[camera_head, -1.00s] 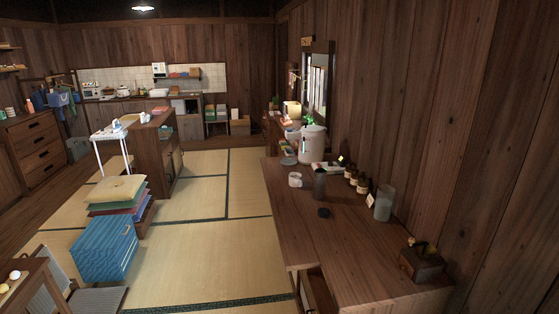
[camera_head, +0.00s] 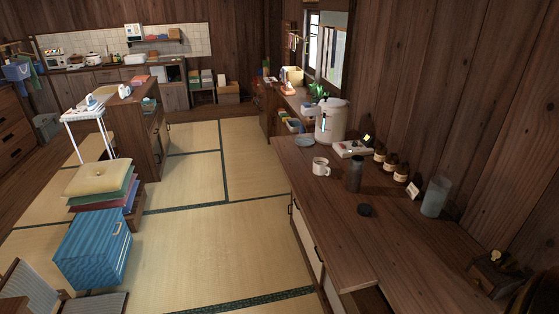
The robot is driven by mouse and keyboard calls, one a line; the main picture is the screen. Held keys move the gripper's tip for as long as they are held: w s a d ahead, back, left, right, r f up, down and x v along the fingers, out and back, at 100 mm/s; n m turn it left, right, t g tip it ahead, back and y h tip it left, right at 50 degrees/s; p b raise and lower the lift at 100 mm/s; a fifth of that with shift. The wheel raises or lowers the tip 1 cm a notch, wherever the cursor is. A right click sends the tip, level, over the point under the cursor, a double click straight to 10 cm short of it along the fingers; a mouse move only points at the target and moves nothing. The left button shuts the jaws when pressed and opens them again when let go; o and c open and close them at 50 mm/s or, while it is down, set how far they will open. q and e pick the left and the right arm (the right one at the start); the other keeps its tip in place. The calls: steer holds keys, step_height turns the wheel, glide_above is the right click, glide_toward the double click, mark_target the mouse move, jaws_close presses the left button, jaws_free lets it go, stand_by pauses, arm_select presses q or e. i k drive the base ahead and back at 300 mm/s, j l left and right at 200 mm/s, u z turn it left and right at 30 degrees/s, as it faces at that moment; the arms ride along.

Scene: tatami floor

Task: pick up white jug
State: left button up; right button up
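A small white jug-like cup (camera_head: 320,166) with a handle stands upright on the wooden counter (camera_head: 330,215) along the right wall. Behind it stands a larger white cylindrical container (camera_head: 331,121), also upright. Which of the two is the white jug, I cannot tell for sure. A dark grey bottle (camera_head: 355,173) stands to the right of the small cup. Neither of my grippers is in view.
On the counter are a black lid-like disc (camera_head: 365,210), several brown bottles, a tall glass jar (camera_head: 435,196) and a plate (camera_head: 304,141). A blue box (camera_head: 93,248) and stacked cushions (camera_head: 100,180) stand left. Tatami floor (camera_head: 215,235) between is clear.

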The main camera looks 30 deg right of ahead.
mark_target(322, 168)
steer(key=i+z, duration=0.15)
steer(key=i, duration=0.45)
steer(key=i+j+z, duration=0.15)
steer(key=i, duration=0.5)
